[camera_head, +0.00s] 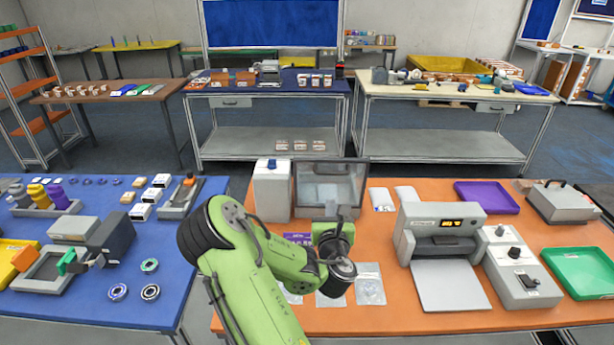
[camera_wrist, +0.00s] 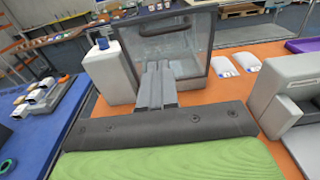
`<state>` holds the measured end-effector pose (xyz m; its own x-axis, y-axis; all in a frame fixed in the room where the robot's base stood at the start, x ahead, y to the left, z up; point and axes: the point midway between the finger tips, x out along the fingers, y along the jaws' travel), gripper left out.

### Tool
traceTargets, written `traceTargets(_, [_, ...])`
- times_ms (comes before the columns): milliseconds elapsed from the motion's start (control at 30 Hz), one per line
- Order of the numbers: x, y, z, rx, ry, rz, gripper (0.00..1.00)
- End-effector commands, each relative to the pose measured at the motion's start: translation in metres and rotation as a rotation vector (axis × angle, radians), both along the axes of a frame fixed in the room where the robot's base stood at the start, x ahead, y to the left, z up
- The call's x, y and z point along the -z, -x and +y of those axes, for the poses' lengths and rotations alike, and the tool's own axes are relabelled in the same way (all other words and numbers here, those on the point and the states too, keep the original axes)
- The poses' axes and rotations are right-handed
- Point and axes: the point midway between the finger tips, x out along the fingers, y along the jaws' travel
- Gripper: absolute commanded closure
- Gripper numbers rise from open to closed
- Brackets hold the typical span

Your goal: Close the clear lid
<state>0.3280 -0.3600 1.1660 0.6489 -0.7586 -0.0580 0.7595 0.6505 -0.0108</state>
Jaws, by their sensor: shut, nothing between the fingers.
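The clear lid (camera_head: 345,180) is a see-through panel with a dark frame on a grey box at the back left of the orange table. It also shows in the wrist view (camera_wrist: 185,42), standing steeply in front of the fingers. I cannot tell its exact hinge angle. My gripper (camera_head: 345,212) is in front of the box's lower part in the head view. In the wrist view my gripper (camera_wrist: 160,66) has its two grey fingers together and empty, overlapping the lower part of the clear panel. Whether they touch it is unclear.
A white housing (camera_head: 271,190) stands directly left of the lid. White packets (camera_head: 382,198) lie to its right. A grey printer-like machine (camera_head: 440,232) stands farther right, beside a control box (camera_head: 520,275). Flat clear bags (camera_head: 369,284) lie on the orange table (camera_head: 400,318) near my arm.

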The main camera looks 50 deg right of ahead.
Motion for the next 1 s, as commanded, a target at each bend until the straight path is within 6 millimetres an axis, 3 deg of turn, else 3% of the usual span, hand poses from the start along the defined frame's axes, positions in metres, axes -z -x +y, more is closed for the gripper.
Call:
traceTargets(167, [-0.003,-0.013,-0.016,-0.001,0.002,0.001,1.00])
traceTargets(700, [0.005,-0.083,-0.099,0.000,0.000,-0.004,1.00])
traceTargets(1000, [0.009,-0.090,-0.106,0.001,-0.003,-0.002,1.00])
